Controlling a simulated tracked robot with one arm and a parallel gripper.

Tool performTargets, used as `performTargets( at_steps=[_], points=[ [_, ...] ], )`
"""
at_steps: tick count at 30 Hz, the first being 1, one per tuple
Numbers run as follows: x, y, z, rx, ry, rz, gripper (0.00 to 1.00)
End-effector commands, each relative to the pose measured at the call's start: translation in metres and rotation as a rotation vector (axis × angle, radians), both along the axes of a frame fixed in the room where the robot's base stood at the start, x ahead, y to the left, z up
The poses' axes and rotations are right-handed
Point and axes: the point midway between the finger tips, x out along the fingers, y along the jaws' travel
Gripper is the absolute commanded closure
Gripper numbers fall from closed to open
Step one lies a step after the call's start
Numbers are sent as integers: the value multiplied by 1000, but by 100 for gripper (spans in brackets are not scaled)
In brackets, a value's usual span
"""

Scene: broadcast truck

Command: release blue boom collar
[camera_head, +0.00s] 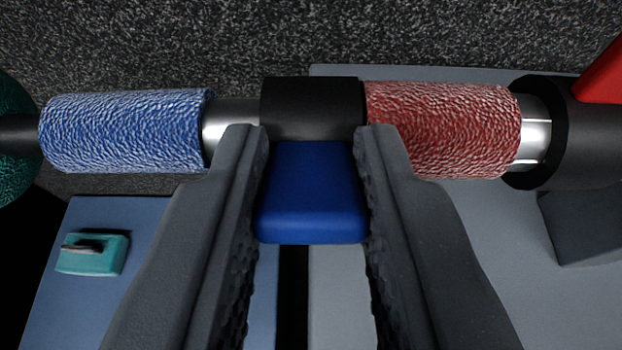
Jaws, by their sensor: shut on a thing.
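The boom is a horizontal silver rod (231,121) with a textured blue sleeve (125,131) on the left and a textured red sleeve (442,130) on the right. A black collar (312,107) sits around the rod between the sleeves. A smooth blue block (311,192) extends from the collar toward me. My gripper (312,150) has one finger on each side of this blue block and is shut on it. The fingertips reach up to the black collar's lower edge. The fingers hide small parts of the rod and the sleeves.
A teal block (92,254) with a dark slot lies on a blue panel (165,225) at lower left. A grey panel (500,270) is at lower right. A black mount (575,145) and a red part (603,78) are at the right. Speckled dark carpet (250,40) lies behind.

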Motion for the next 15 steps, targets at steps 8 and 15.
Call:
performTargets(
  at_steps=[8, 15],
  points=[
    [-2, 0, -5, 0, -79, -1, 100],
    [-4, 0, -8, 0, -150, 1, 100]
  ],
)
